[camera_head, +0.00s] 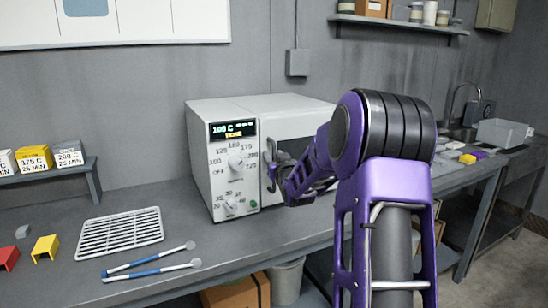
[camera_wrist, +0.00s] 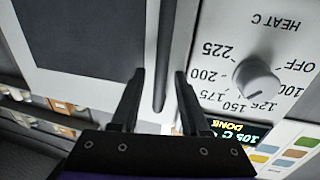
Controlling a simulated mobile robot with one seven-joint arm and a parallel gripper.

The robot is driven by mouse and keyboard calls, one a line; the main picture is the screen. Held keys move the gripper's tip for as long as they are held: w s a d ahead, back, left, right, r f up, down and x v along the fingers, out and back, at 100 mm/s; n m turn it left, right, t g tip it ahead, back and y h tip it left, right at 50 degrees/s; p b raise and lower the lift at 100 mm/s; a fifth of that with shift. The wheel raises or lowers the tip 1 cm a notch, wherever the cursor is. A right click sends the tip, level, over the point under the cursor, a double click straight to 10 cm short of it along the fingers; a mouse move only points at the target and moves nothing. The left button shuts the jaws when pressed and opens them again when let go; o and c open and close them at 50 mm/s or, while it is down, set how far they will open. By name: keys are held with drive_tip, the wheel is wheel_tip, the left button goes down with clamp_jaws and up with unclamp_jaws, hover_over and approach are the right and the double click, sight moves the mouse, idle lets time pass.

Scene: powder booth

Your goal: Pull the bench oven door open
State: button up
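The bench oven (camera_head: 208,112) is a white box on the bench, with knobs and a lit display reading 105 C and DONE. Its door (camera_head: 292,128), with a dark window, is on the right of the front and looks closed; my arm hides part of it. A thin dark vertical handle (camera_wrist: 163,40) runs along the door's edge beside the control panel. My gripper (camera_wrist: 159,78) is open, with one finger on each side of the handle and gaps showing between. In the head view my gripper (camera_head: 283,170) is at the handle.
Yellow (camera_head: 45,248) and red (camera_head: 8,257) parts lie farther left. A small shelf (camera_head: 45,172) holds labelled boxes. Bench in front of the oven is clear.

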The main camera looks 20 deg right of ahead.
clamp_jaws()
idle(1.2)
